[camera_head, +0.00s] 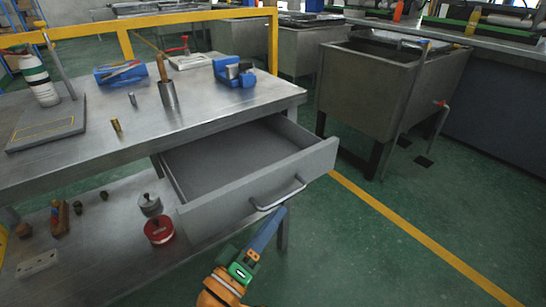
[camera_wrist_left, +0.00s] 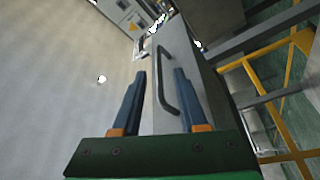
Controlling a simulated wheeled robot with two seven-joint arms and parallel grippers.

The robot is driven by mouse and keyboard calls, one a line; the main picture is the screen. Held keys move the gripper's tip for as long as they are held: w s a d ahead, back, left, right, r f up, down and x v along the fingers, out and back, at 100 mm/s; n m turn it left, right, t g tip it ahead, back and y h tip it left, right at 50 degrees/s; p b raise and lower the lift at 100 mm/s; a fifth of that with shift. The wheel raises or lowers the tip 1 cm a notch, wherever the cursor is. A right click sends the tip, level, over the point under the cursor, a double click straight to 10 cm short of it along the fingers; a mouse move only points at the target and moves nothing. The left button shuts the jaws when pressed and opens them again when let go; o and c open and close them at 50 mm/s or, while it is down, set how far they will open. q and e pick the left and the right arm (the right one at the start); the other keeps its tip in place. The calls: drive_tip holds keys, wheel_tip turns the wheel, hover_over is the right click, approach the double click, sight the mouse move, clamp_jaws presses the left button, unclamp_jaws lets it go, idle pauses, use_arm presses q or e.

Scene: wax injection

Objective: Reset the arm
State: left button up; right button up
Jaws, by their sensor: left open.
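The drawer (camera_head: 235,160) under the metal workbench is pulled open and looks empty. Its bar handle (camera_head: 280,197) is on the front panel. My left gripper (camera_head: 276,216) has its blue fingers pointing up toward the handle from below in the head view. In the left wrist view the gripper (camera_wrist_left: 160,74) is open, with its two blue fingers apart. The handle (camera_wrist_left: 168,75) shows between them in that picture, nearer the right finger. The fingers are not closed on it; I cannot tell whether they touch it. My right gripper is not in view.
The workbench top (camera_head: 210,105) holds a metal cup (camera_head: 168,94), blue holders and a bottle (camera_head: 40,80). A lower shelf (camera_head: 105,255) carries a red round tin (camera_head: 159,230) and small parts. A metal sink (camera_head: 380,85) stands right. Green floor (camera_head: 370,240) is clear right of the drawer.

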use_arm(q)
drive_tip(key=s+a+f+m+g+y, duration=0.2)
drive_tip(key=s+f+m+g+y, duration=0.15)
drive_tip(key=f, duration=0.35)
drive_tip(key=s+a+f+m+g+y, duration=0.25)
drive_tip(key=s+f+g, duration=0.25)
drive_tip(key=f, duration=0.3)
drive_tip(key=s+a+f+g+y, duration=0.55)
drive_tip(key=s+a, duration=0.45)
drive_tip(key=a, duration=0.2)
wheel_tip(320, 180, down, 15)
drive_tip(key=s+a+f+m+g, duration=0.1)
drive_tip(key=s+a+f, duration=0.3)
drive_tip(key=s+f, duration=0.75)
wheel_tip(320, 180, up, 22)
drive_tip(key=s+d+g+p, duration=0.1)
drive_tip(key=s+p, duration=0.1)
drive_tip(key=p, duration=2.1)
drive_tip(key=shift+s+d+r, duration=0.15)
drive_tip(key=shift+s+d, duration=0.15)
drive_tip(key=shift+d, duration=0.1)
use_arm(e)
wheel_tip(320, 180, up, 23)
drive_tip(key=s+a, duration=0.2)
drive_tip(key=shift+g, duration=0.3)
